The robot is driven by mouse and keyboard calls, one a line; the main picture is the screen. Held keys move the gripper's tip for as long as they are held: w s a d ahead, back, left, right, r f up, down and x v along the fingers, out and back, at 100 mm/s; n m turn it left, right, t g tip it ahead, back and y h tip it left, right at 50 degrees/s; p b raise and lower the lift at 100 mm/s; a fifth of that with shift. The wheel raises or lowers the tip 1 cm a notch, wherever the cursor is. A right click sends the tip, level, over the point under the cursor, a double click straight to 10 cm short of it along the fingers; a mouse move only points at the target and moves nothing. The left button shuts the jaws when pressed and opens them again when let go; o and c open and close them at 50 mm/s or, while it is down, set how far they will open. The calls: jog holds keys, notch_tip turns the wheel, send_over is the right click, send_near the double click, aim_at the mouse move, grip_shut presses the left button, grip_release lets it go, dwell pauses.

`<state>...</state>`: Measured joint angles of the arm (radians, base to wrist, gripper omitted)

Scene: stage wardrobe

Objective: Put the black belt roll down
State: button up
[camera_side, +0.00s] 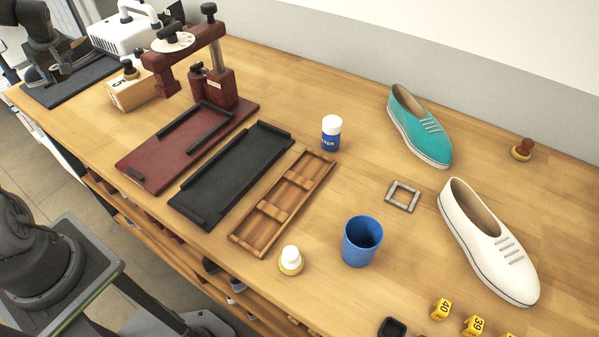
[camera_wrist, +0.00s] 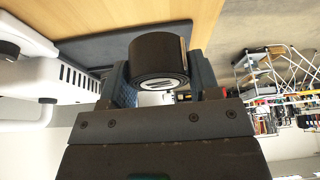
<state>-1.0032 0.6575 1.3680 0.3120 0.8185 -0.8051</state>
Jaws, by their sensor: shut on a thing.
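The black belt roll (camera_wrist: 158,58) is a short dark cylinder with a pale label on its side facing the wrist camera. My gripper (camera_wrist: 158,72) is shut on it, with one finger at each side of the roll. In the side view my gripper (camera_side: 64,66) is at the far upper left, low over or at a dark mat (camera_side: 85,84). The roll cannot be clearly told from the dark gripper there. Whether the roll touches the mat is not clear.
A white machine (camera_side: 122,36) stands close beside the dark mat. A cardboard box (camera_side: 132,93) and a dark red press (camera_side: 227,87) stand nearby. A black tray (camera_side: 232,172), a wooden tray (camera_side: 261,242), a blue cup (camera_side: 360,252) and shoes are farther along the table.

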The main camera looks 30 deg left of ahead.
notch_tip(320, 180, up, 27)
jog(key=w+d+m+t+h, duration=0.15)
jog(key=w+d+m, duration=0.35)
jog(key=w+d, duration=0.75)
jog(key=w+d+m+t, duration=0.2)
jog(key=w+d+m, duration=0.4)
jog(key=d, duration=1.2)
jog(key=m+t+h, duration=0.1)
jog(key=m+h, duration=0.3)
jog(key=m, duration=0.5)
send_over(337, 202)
jog(key=s, duration=0.1)
jog(key=shift+y, duration=0.25)
notch_tip(337, 202, down, 33)
jog(key=shift+s+a+f, duration=0.1)
jog(key=shift+a+f, duration=0.05)
jog(key=shift+f, duration=0.05)
jog(key=shift+t, duration=0.25)
jog(key=shift+f, duration=2)
jog(key=shift+f, duration=0.2)
